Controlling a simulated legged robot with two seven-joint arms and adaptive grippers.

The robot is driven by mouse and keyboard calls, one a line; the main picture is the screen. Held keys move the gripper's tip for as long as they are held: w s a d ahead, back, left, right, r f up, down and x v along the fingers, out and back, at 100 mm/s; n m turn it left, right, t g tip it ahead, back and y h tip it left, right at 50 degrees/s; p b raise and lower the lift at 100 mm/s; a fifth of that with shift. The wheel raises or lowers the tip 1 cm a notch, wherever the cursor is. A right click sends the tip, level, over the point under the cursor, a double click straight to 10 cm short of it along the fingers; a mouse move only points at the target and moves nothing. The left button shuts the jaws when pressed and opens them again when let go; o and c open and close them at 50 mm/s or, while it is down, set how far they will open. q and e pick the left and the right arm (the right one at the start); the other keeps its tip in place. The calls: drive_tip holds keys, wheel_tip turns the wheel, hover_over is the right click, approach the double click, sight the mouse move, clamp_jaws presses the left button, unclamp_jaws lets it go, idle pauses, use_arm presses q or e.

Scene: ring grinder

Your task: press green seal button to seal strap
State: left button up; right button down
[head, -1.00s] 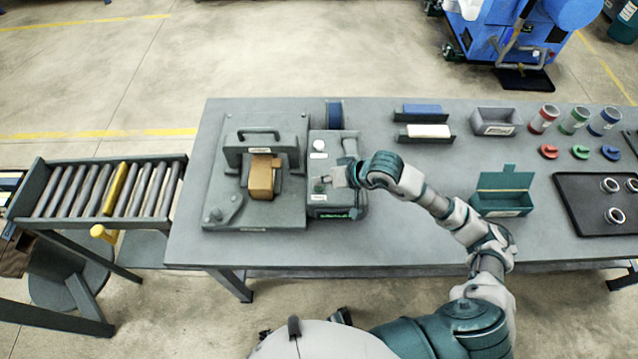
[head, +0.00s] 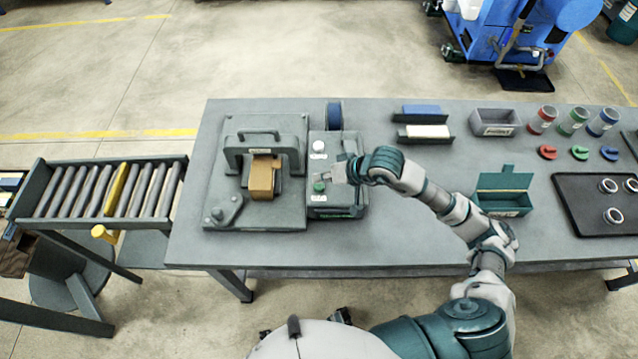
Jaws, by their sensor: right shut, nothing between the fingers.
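The green seal button (head: 319,187) sits on the front part of the grey control box (head: 322,208), with a white button (head: 318,146) behind it. My right gripper (head: 337,172) is shut and empty, just right of the green button and slightly above the box. A small gap shows between the fingertips and the button. Left of the box, a brown block (head: 262,178) stands under the grey arch of the strapping machine (head: 215,185). Any strap on the block is too small to make out. My left gripper is not in view.
A roller conveyor (head: 90,215) stands left of the table (head: 420,240). A blue spool (head: 334,115) is behind the box. A green open box (head: 503,195), grey bin (head: 495,122) and black tray (head: 590,225) lie to the right. The table's front middle is clear.

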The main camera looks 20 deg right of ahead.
sight(321, 186)
drive_tip(key=shift+r+p, duration=0.9)
drive_tip(key=shift+r, duration=1.6)
